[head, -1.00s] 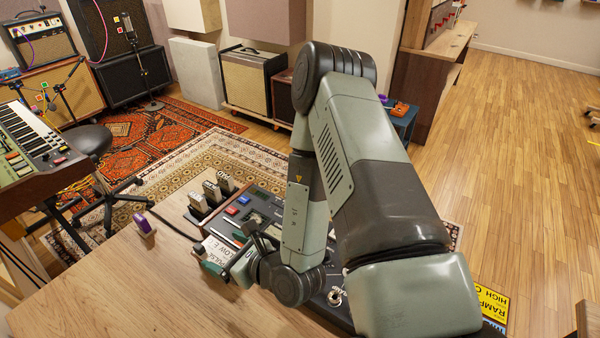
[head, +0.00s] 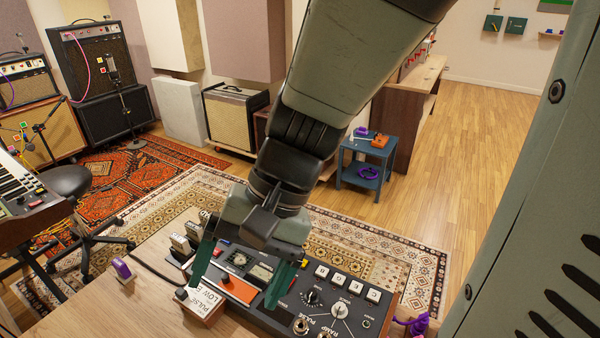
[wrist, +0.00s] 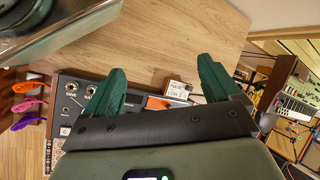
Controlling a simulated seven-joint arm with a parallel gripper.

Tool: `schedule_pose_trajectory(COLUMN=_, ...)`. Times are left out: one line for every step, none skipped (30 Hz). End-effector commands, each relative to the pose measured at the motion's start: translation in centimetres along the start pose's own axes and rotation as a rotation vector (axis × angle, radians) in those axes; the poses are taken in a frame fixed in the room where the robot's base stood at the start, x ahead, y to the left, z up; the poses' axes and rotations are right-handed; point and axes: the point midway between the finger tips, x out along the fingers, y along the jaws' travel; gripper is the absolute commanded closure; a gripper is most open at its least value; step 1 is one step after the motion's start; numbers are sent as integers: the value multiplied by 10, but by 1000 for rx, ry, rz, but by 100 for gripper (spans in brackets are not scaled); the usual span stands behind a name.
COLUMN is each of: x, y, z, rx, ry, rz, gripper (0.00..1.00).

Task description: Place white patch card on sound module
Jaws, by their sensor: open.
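The white patch card (head: 205,303), lettered "PULSE LOW E", lies on the wooden table against the left side of the sound module. It also shows in the wrist view (wrist: 178,90), between the fingers in the picture. The sound module (head: 375,292) is a dark panel with knobs, white keys, small screens and an orange area (head: 239,290). My gripper (head: 240,275) points down above the module's left part, its green fingers spread wide with nothing between them. The left finger is close to the card in the head view; I cannot tell whether they touch.
Several upright cards (head: 183,244) stand in a holder behind the white card. A purple object (head: 122,269) sits on the wooden table (head: 90,310) at left, near a dark cable. Bare table lies left of the white card.

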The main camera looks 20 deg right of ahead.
Motion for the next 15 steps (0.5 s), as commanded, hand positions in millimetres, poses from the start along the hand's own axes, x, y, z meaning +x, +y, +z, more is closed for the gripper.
schedule_pose_trajectory(x=-54, y=-9, z=17, rx=-172, ry=273, rz=54, gripper=10)
schedule_pose_trajectory(x=-64, y=-2, z=18, rx=-201, ry=328, rz=100, gripper=10)
schedule_pose_trajectory(x=-77, y=8, z=19, rx=-233, ry=397, rz=156, gripper=10)
schedule_pose_trajectory(x=-87, y=14, z=20, rx=-255, ry=447, rz=196, gripper=10)
schedule_pose_trajectory(x=-96, y=20, z=20, rx=-274, ry=494, rz=234, gripper=10)
schedule_pose_trajectory(x=-108, y=27, z=22, rx=-296, ry=551, rz=277, gripper=10)
schedule_pose_trajectory(x=-116, y=31, z=23, rx=-310, ry=590, rz=305, gripper=10)
schedule_pose_trajectory(x=-124, y=35, z=24, rx=-320, ry=623, rz=331, gripper=10)
schedule_pose_trajectory(x=-132, y=39, z=25, rx=-332, ry=660, rz=359, gripper=10)
schedule_pose_trajectory(x=-137, y=41, z=26, rx=-340, ry=683, rz=377, gripper=10)
schedule_pose_trajectory(x=-141, y=43, z=26, rx=-346, ry=702, rz=391, gripper=10)
schedule_pose_trajectory(x=-145, y=45, z=27, rx=-351, ry=719, rz=404, gripper=10)
schedule_pose_trajectory(x=-147, y=46, z=27, rx=-353, ry=729, rz=412, gripper=10)
schedule_pose_trajectory(x=-148, y=47, z=28, rx=-355, ry=734, rz=417, gripper=10)
schedule_pose_trajectory(x=-149, y=47, z=28, rx=-355, ry=738, rz=420, gripper=10)
